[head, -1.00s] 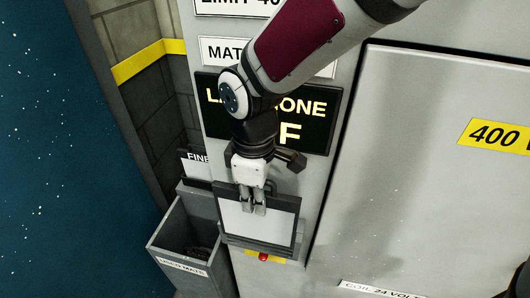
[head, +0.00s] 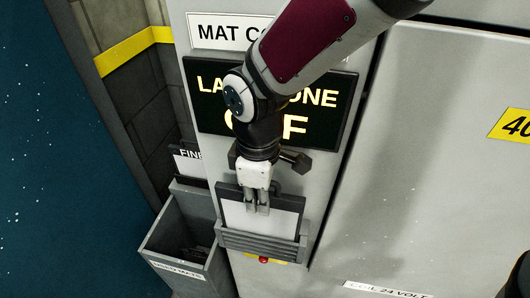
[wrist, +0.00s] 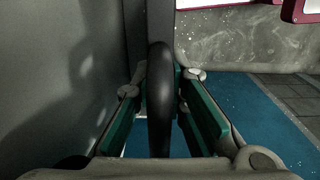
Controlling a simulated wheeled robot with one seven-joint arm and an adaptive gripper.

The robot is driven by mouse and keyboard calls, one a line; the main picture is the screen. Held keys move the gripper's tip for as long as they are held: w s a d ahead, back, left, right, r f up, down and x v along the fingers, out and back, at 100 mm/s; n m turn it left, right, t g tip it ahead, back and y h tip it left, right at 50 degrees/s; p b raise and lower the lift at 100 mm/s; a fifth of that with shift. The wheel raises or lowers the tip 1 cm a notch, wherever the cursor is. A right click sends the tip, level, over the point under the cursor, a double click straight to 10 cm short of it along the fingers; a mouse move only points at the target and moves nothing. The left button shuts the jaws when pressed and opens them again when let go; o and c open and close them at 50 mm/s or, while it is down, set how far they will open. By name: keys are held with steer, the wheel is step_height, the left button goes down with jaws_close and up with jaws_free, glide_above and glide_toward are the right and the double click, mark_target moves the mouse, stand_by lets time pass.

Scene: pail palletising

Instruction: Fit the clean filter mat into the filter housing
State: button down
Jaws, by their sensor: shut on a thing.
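The clean filter mat (head: 285,222) is a white panel with a dark upper edge, roughly upright in the head view. Its lower part is hidden behind the slatted grey front of the filter housing (head: 262,245) on the cabinet wall. I cannot tell how deep it sits. My gripper (head: 257,208) points down in front of the white face and is shut. In the wrist view a rounded black bar (wrist: 160,100), seemingly the mat's handle, stands between the green-padded fingers of my gripper (wrist: 162,112).
A red button (head: 263,260) is just under the housing. A partly hidden lit sign (head: 335,100) is above; a large cabinet door (head: 440,160) is at right.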

steer(key=shift+f, duration=0.5)
steer(key=c, duration=1.6)
jaws_free()
step_height(320, 180, up, 13)
steer(key=shift+r, duration=0.15)
